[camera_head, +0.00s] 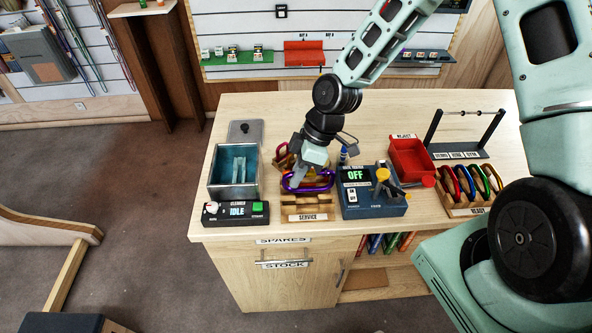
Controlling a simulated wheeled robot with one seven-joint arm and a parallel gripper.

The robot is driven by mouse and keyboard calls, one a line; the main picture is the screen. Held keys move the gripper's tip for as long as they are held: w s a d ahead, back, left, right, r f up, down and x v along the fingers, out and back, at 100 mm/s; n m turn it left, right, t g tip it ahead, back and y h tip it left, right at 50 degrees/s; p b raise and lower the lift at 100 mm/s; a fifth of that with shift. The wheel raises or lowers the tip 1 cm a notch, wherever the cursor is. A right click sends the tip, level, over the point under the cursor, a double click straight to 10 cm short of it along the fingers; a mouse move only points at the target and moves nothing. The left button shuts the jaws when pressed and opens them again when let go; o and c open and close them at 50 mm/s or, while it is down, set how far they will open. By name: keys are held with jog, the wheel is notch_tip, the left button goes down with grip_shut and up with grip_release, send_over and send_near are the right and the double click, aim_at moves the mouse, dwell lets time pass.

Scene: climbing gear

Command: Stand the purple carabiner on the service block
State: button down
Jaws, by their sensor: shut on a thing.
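The purple carabiner (322,186) is in the grasp of my gripper (297,181). My gripper points down and is shut on the carabiner's left part. The carabiner looks tilted and sits over the wooden service block (308,205). The block is labelled SERVICE and stands near the front edge of the bench. I cannot tell whether the carabiner touches the block. My gripper and wrist hide part of the carabiner and of what lies behind it.
A steel basin (258,173) and a cleaner panel reading IDLE (236,214) stand left. A dark device reading OFF (372,204) stands close right. Beyond are a red reject bin (411,157) and a ready rack (462,211) with several carabiners. More coloured gear (284,158) lies behind my gripper.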

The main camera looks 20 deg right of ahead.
aim_at(298, 188)
jog(key=shift+f+b, duration=0.6)
jog(key=shift+f, duration=0.5)
jog(key=shift+f+b, duration=0.35)
jog(key=shift+f, duration=0.3)
jog(key=shift+f+b, duration=0.85)
jog(key=shift+f, duration=0.35)
jog(key=shift+f+b, duration=0.4)
jog(key=shift+f, duration=0.2)
jog(key=c, duration=1.5)
grip_release()
jog(key=shift+o, duration=0.2)
